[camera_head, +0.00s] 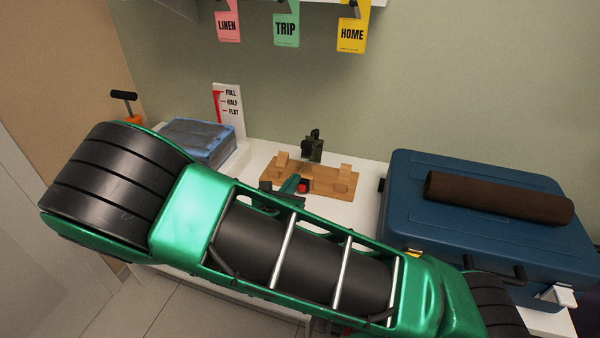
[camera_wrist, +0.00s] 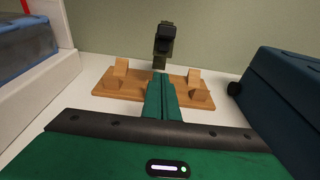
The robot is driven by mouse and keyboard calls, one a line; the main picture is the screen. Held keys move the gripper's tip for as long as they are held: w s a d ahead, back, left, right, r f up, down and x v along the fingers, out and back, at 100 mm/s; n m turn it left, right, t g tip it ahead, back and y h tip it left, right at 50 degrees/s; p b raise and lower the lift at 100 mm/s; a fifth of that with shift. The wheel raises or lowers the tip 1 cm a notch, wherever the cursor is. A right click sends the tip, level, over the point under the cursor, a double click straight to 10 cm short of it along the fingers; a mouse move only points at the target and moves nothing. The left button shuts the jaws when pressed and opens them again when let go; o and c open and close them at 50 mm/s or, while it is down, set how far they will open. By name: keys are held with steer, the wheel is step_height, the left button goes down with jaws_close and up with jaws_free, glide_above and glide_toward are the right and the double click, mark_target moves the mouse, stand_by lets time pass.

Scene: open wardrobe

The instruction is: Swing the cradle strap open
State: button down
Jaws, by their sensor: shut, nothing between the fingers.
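The cradle is a wooden base (camera_head: 340,186) with small upright blocks, on the white surface by the back wall. The base also shows in the wrist view (camera_wrist: 118,88). An olive strap with a dark buckle-like end (camera_head: 313,147) stands up at the middle of the cradle's back edge. It shows in the wrist view (camera_wrist: 163,42) just beyond my fingertips. My gripper (camera_wrist: 160,78) has its green fingers shut together, with nothing between them, pointing over the middle of the base. In the head view my gripper (camera_head: 293,182) is partly hidden by my arm. I cannot tell whether the fingertips touch the strap.
A blue suitcase (camera_head: 480,245) with a brown roll (camera_head: 500,197) on top stands close on the right. A blue clear-topped bag (camera_head: 198,140) and a FULL/HALF/FLAT gauge (camera_head: 229,110) are left. LINEN, TRIP and HOME tags (camera_head: 286,30) hang above. My arm covers the front.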

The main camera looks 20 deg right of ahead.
steer(key=x, duration=0.9)
steer(key=shift+w+d, duration=0.25)
steer(key=shift+w, duration=0.05)
steer(key=shift+a+r, duration=0.1)
steer(key=shift+a, duration=0.05)
